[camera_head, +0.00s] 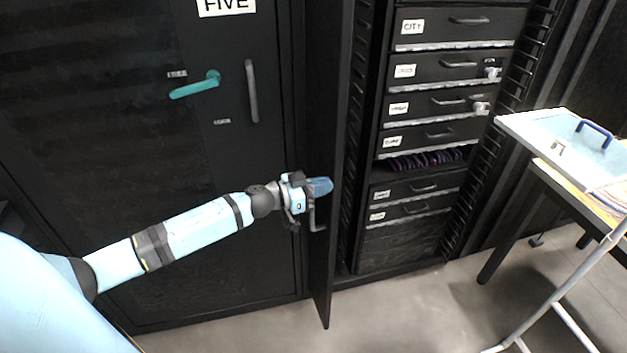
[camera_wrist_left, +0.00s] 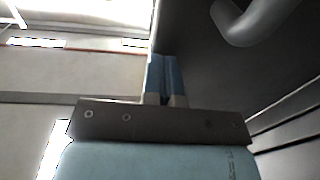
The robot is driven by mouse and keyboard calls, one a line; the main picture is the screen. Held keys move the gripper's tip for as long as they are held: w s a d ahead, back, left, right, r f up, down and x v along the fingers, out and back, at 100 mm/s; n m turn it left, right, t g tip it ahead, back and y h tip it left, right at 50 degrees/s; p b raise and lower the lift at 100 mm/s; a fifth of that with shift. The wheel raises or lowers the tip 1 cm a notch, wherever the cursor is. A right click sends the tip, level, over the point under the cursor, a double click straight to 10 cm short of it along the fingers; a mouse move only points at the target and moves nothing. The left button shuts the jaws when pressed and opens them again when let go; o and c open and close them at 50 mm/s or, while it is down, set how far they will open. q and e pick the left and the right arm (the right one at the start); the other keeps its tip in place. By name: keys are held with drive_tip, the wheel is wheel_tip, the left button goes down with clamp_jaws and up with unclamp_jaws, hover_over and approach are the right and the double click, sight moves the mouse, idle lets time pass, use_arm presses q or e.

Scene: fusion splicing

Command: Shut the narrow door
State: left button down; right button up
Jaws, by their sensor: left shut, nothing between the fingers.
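The narrow door (camera_head: 322,110) is a tall black panel that stands open, seen nearly edge-on, beside the open rack. Its grey handle (camera_head: 315,218) sits on the side facing my left arm. My left gripper (camera_head: 325,186) is shut and empty, its blue fingers in front of the door's face just above the handle. In the left wrist view the closed fingers (camera_wrist_left: 162,80) point along the dark door panel (camera_wrist_left: 205,70), with the grey handle (camera_wrist_left: 255,18) at upper right. I cannot tell whether the fingers touch the door. My right gripper is out of view.
The rack holds several labelled drawers (camera_head: 455,66) and purple cables (camera_head: 425,160). A wide black door (camera_head: 110,130) with a teal lever (camera_head: 195,85) is at left. A table (camera_head: 545,165) with a light blue tray (camera_head: 530,122) stands at right. The grey floor (camera_head: 400,310) before the rack is clear.

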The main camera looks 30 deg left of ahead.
use_arm(q)
drive_tip(key=w+d+n+t+y+b, duration=0.25)
drive_tip(key=w+n+y, duration=0.25)
drive_tip(key=w+y, duration=0.25)
drive_tip(key=w+d+n+t+y+b, duration=0.1)
drive_tip(key=w+d+n+y+b, duration=0.2)
drive_tip(key=w+n+y, duration=0.35)
drive_tip(key=shift+m+g, duration=0.25)
drive_tip(key=shift+m, duration=0.7)
drive_tip(key=w+a+b, duration=0.1)
drive_tip(key=w+b, duration=0.1)
drive_tip(key=w, duration=0.2)
drive_tip(key=w+a+b, duration=0.2)
drive_tip(key=w, duration=0.3)
drive_tip(key=w+a+b, duration=0.2)
drive_tip(key=w+b, duration=0.1)
drive_tip(key=w, duration=0.1)
drive_tip(key=shift+w+a+r, duration=0.25)
drive_tip(key=shift+w+r, duration=0.05)
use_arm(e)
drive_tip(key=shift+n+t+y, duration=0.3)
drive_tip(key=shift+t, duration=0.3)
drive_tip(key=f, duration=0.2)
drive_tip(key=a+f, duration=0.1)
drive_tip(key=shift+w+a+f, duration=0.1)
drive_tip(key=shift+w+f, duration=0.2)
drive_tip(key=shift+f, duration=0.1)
